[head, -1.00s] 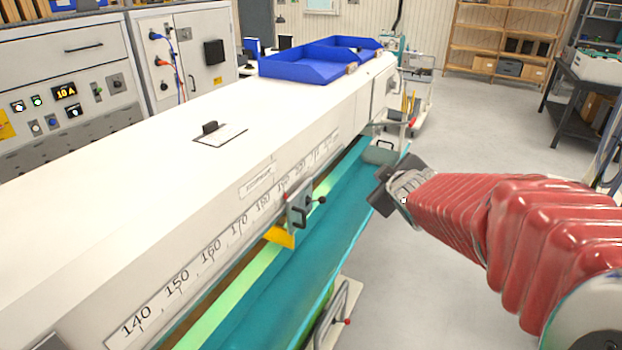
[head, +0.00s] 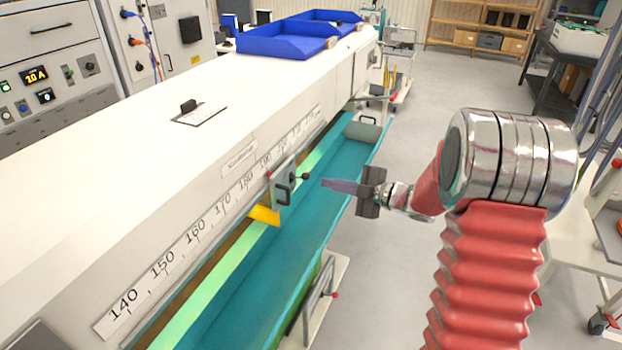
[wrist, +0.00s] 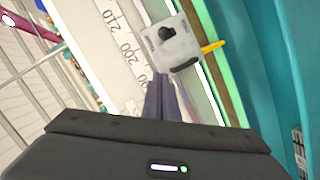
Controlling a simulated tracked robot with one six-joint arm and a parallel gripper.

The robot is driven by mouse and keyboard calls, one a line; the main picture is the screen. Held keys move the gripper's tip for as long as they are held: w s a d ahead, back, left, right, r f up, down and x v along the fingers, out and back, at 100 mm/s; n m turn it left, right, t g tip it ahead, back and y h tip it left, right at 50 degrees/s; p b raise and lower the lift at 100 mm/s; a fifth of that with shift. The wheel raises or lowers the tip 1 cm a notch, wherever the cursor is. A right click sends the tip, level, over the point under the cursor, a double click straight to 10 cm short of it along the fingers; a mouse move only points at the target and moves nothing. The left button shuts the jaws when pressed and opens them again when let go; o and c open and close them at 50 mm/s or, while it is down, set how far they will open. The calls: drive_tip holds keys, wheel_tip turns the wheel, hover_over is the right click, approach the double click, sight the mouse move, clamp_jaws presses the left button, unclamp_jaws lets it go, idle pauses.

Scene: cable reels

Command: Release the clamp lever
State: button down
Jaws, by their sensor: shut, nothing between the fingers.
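A grey clamp block (head: 282,187) sits on the scale along the front of the long white bench, with a yellow pointer (head: 265,214) below it. Its small lever with a dark knob (head: 305,176) sticks out toward my gripper. My gripper (head: 324,184) is shut and empty, its fingers pointing left at the clamp, a short gap from the knob in the head view. In the wrist view the clamp block (wrist: 172,45) lies just beyond the fingertips (wrist: 163,78), with a dark knob and dark handle on its face. I cannot tell whether the fingers touch it.
The white bench (head: 110,190) carries blue trays (head: 285,40) at its far end. A teal trough (head: 290,250) runs below the scale. A trolley handle (head: 322,305) stands beneath it.

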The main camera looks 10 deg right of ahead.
sight(305, 176)
drive_tip(key=shift+a, duration=0.1)
idle(0.3)
drive_tip(key=w+a+f, duration=0.4)
drive_tip(key=w, duration=0.5)
drive_tip(key=shift+w+f, duration=0.35)
drive_tip(key=shift+a, duration=0.1)
